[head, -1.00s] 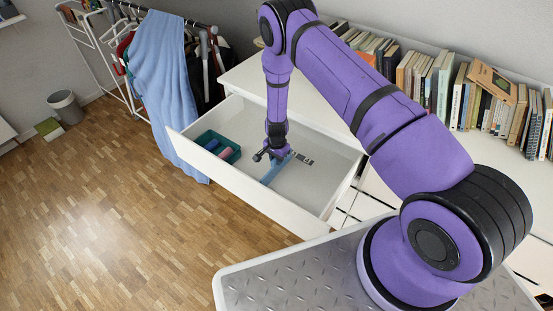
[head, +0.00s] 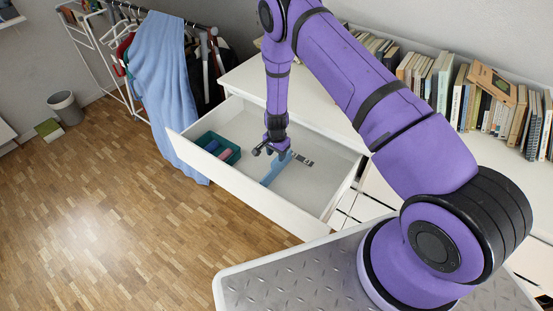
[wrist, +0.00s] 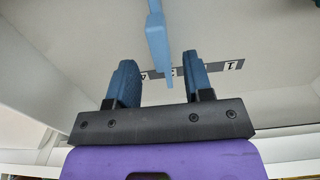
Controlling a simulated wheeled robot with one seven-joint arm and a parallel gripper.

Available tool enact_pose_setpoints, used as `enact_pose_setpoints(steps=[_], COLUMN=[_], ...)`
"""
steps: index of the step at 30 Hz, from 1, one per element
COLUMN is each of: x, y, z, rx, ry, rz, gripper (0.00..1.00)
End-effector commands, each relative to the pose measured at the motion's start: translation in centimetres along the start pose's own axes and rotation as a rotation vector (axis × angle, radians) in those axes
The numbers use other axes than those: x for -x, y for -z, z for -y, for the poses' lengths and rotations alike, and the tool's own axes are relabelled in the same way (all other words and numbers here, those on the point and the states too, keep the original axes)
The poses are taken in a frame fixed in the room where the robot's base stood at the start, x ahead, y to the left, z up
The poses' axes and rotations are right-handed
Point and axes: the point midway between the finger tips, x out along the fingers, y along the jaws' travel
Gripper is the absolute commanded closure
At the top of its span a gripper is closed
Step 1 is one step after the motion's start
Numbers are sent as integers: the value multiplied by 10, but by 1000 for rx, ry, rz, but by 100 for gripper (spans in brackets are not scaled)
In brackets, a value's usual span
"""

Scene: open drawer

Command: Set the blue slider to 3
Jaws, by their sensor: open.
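The blue slider (head: 275,170) is a light blue bar lying in the open white drawer (head: 310,190). In the wrist view, the slider (wrist: 157,35) reaches down from the top, and its narrow tip overlaps a dark number strip (wrist: 225,69). A 1 shows at the strip's right end; the mark at the tip cannot be read. The strip (head: 303,159) also shows in the head view, right of the slider. My gripper (head: 268,150) is over the drawer, above the slider's far end. In the wrist view, its blue fingers (wrist: 160,62) are apart, with the tip between them in the picture and no visible contact.
A teal box (head: 236,157) with blue and pink items stands in the drawer's left corner. The drawer's white front wall (head: 245,185) is on the near side. Books (head: 440,85) line the dresser top. A blue cloth (head: 165,80) hangs at the left.

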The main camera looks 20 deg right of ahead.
Motion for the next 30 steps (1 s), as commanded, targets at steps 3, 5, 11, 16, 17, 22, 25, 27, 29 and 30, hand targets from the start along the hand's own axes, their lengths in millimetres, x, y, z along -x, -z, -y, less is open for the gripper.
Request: enact_pose_setpoints(steps=[3,5,11,16,17,22,25,27,29,30], x=[24,34,59,68,68,68,68,68,68,68], y=[0,1,0,0,0,0,0,0,0,0], z=[0,0,0,0,0,-1,-1,-1,-1,0], rx=[0,0,0,0,0,0,0,0,0,0], ry=[2,2,1,0,0,-1,0,0,0,0], rz=[-2,-2,-1,0,0,0,0,0,0,0], gripper=[53,53,53,53,53,53,53,53,53,53])
